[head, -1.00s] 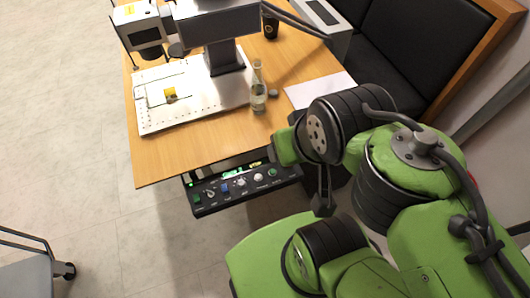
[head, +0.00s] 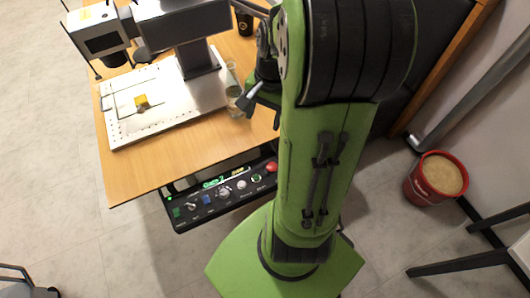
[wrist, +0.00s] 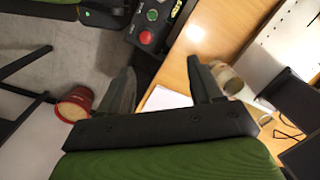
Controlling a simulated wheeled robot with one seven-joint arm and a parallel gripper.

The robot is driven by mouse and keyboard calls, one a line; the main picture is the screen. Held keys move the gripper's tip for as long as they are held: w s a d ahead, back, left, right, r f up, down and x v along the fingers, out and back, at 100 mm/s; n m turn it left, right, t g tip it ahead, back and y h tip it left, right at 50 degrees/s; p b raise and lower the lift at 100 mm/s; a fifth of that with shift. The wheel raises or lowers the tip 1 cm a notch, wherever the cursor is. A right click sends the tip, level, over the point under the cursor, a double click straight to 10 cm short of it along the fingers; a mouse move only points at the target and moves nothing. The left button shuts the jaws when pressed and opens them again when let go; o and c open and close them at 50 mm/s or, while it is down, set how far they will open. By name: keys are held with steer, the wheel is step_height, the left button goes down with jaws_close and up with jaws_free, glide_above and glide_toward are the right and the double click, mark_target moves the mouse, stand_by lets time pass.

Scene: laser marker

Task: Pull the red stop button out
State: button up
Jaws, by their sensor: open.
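The red stop button (head: 271,167) is a round knob at the right end of the black control panel (head: 222,210), under the table's front edge. In the wrist view the red button (wrist: 146,37) is beyond the fingers, near the top, beside a green button (wrist: 152,15). My gripper (wrist: 161,64) is open, with nothing between its fingers and apart from the button. In the head view my gripper (head: 252,98) is above the table's right side, up and to the left of my green arm, which partly hides it.
The wooden table (head: 140,172) carries the laser marker (head: 185,22) and its white plate (head: 165,118). A glass bottle (head: 234,92) stands close beside my gripper in the head view. A red bucket (head: 437,178) is on the floor at right.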

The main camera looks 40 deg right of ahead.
steer(key=s+d+f+m+y+b, duration=0.2)
steer(key=s+d+f+m+y, duration=0.1)
steer(key=d+f+m, duration=0.75)
steer(key=n+b, duration=0.3)
steer(key=b, duration=0.3)
glide_toward(271, 166)
steer(key=x, duration=0.8)
steer(key=shift+s, duration=0.15)
jaws_close()
